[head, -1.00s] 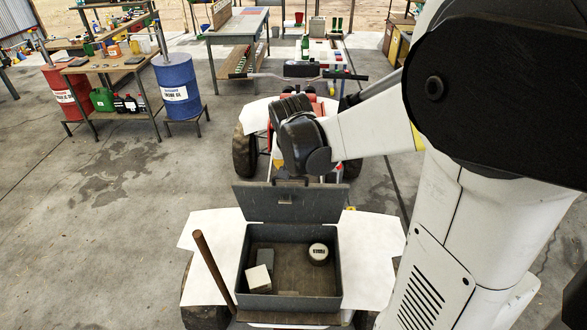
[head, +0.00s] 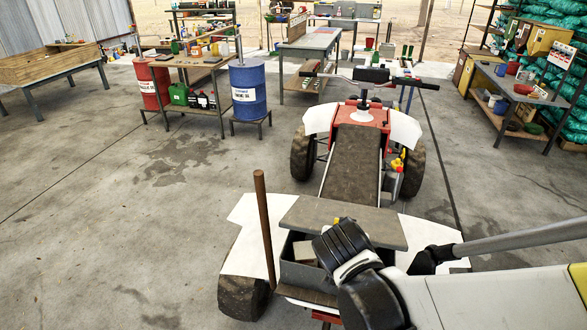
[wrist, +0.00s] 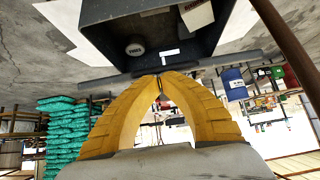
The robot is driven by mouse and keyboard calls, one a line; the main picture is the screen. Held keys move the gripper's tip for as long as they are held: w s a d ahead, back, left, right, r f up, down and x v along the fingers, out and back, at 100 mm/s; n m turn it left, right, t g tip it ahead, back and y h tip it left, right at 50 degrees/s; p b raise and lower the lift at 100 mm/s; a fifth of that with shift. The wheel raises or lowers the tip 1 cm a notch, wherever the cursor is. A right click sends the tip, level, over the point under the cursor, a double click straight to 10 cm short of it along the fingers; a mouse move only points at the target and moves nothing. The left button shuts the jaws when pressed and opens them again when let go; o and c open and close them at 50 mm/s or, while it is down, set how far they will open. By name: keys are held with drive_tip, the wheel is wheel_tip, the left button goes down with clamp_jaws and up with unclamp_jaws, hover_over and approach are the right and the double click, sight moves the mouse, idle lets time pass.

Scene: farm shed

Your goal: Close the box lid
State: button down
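The grey metal box (head: 305,272) sits on the rear of the quad bike. The box's dark inside (wrist: 105,40) shows in the wrist view, holding a round tin (wrist: 135,49) and pale blocks (wrist: 196,14). The lid (wrist: 95,86) shows there nearly edge-on. My gripper (wrist: 160,80) has its yellow fingertips together, close to the lid's edge; I cannot tell whether they touch it. In the head view my dark wrist hides part of the box and the fingers.
A brown upright post (head: 265,225) stands just left of the box. The quad bike's seat (head: 355,160) and white fenders (head: 405,128) lie beyond the lid. A blue drum (head: 248,90) and workbenches stand farther back. Open concrete floor lies to the left.

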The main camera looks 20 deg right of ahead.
drive_tip(key=s+a+f+b, duration=0.2)
drive_tip(key=s+f+b, duration=0.1)
drive_tip(key=f+b, duration=0.7)
drive_tip(key=shift+f, duration=1.65)
drive_tip(key=shift+r, duration=0.1)
